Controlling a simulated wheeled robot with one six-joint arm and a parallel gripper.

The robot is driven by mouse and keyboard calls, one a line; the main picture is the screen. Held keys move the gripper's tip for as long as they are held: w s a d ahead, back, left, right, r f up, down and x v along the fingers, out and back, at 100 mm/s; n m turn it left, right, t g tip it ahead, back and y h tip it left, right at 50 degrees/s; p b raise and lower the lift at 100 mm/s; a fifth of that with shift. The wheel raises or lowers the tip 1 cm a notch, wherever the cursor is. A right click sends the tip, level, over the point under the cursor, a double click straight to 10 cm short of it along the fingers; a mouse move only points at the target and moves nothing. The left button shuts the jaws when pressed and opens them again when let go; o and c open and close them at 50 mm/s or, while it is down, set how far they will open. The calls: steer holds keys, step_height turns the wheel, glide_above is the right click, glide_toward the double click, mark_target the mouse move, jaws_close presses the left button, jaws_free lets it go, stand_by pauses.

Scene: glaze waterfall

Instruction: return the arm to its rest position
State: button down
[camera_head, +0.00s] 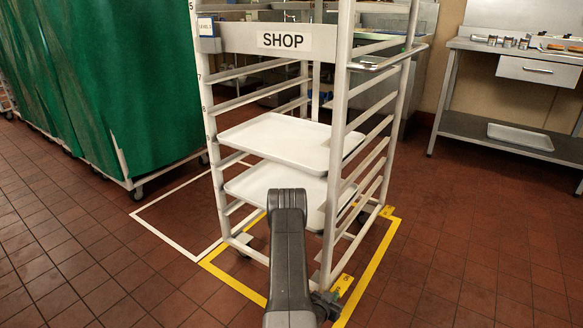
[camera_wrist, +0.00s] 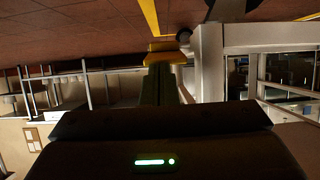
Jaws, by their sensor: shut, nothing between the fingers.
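My arm (camera_head: 288,255) shows in the head view as a dark grey link rising from the bottom edge, in front of the rack. My gripper (camera_wrist: 164,48) shows in the wrist view beyond its dark housing with a green light. Its fingers look closed together with nothing between them. The gripper cannot be made out clearly in the head view.
A white rack marked SHOP (camera_head: 284,40) stands close ahead inside yellow floor lines (camera_head: 225,283). It holds an upper tray (camera_head: 280,140) and a lower tray (camera_head: 255,185). Green-covered carts (camera_head: 120,90) stand left, a steel table (camera_head: 470,46) right. Tiled floor at right is clear.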

step_height(320, 180, up, 5)
steer(key=w+p, duration=0.1)
steer(key=p, duration=0.2)
steer(key=p+v, duration=0.2)
steer(key=v, duration=0.7)
steer(key=shift+s+d+r, duration=0.15)
steer(key=shift+s+r, duration=0.05)
